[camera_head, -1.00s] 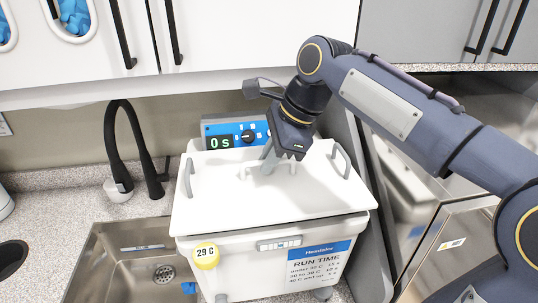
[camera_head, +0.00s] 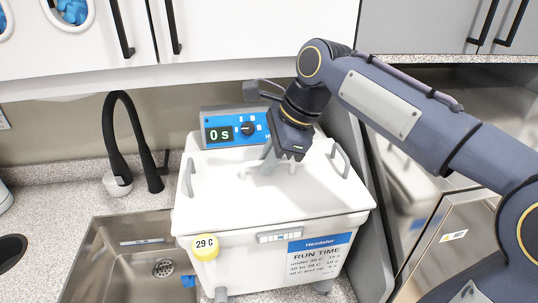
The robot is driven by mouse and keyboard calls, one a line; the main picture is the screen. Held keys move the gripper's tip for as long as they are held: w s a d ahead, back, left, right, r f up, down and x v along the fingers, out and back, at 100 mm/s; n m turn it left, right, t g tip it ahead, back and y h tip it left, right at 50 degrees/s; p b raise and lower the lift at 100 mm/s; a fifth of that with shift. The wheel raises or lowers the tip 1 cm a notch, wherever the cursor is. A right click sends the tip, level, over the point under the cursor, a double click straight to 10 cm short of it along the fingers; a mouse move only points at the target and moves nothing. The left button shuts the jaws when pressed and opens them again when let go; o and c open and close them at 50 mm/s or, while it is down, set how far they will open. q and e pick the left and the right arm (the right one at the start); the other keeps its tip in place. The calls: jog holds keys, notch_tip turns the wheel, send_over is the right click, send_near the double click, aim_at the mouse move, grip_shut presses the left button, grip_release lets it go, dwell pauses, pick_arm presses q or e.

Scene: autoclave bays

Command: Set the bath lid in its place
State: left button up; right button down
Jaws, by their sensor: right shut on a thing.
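The white bath lid (camera_head: 235,193) lies level over the top of the white bath (camera_head: 235,235), with its edges close along the bath rim. I see no clear gap between them at the front. My right gripper (camera_head: 272,157) comes down from above and is shut on the lid's middle handle, which the fingers largely hide. The bath front carries a yellow round tag (camera_head: 206,247) reading 29 C and a blue-headed run time label (camera_head: 318,250). The bath's control panel (camera_head: 233,131) behind the lid reads 0 s. My left gripper is not in view.
A steel sink (camera_head: 110,245) with a black tap (camera_head: 135,140) is left of the bath. A grey panel and steel units (camera_head: 465,240) stand close on the right. White wall cupboards (camera_head: 260,30) hang above. Bath side handles (camera_head: 340,158) rise beside the lid.

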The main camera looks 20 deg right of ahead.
jog(key=shift+f, duration=0.15)
dwell(0.6)
jog(key=c, duration=1.4)
grip_release()
jog(key=v, duration=0.7)
jog(key=shift+s+r, duration=0.15)
jog(key=shift+r, duration=0.15)
jog(key=shift+s+d, duration=0.1)
jog(key=shift+d, duration=0.05)
